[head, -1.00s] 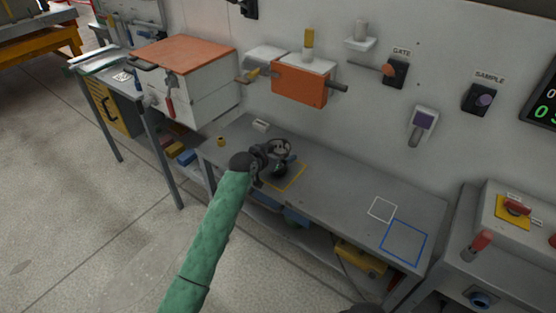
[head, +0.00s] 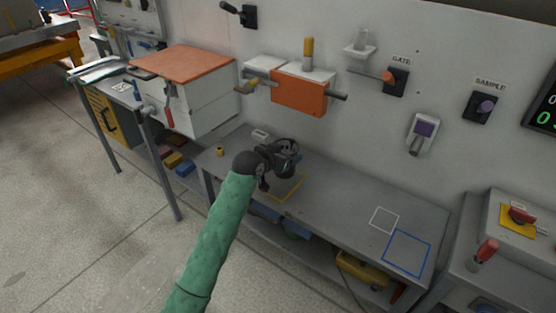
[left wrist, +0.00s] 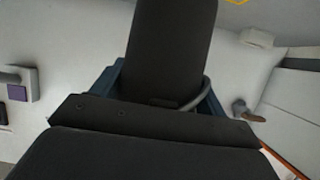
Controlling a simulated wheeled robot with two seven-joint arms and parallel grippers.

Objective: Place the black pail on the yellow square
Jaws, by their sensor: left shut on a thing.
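My left gripper (head: 284,160) is over the back left part of the grey bench, just behind the yellow square. In the left wrist view, a dark, smooth cylindrical body, the black pail (left wrist: 172,45), sits between the blue fingers (left wrist: 205,112), with a thin grey curved handle at its side. My left gripper is shut on it. In the head view the pail blends with the dark gripper, and its base is hard to make out. The yellow square (head: 284,200) is an outline on the bench, partly hidden by my gripper. My right gripper is out of view.
A white square outline (head: 384,219) and a blue square outline (head: 407,253) lie on the bench's right part. A small yellow cylinder (head: 220,151) stands at its left end. An orange box (head: 299,92) and levers stick out of the wall behind. The bench middle is clear.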

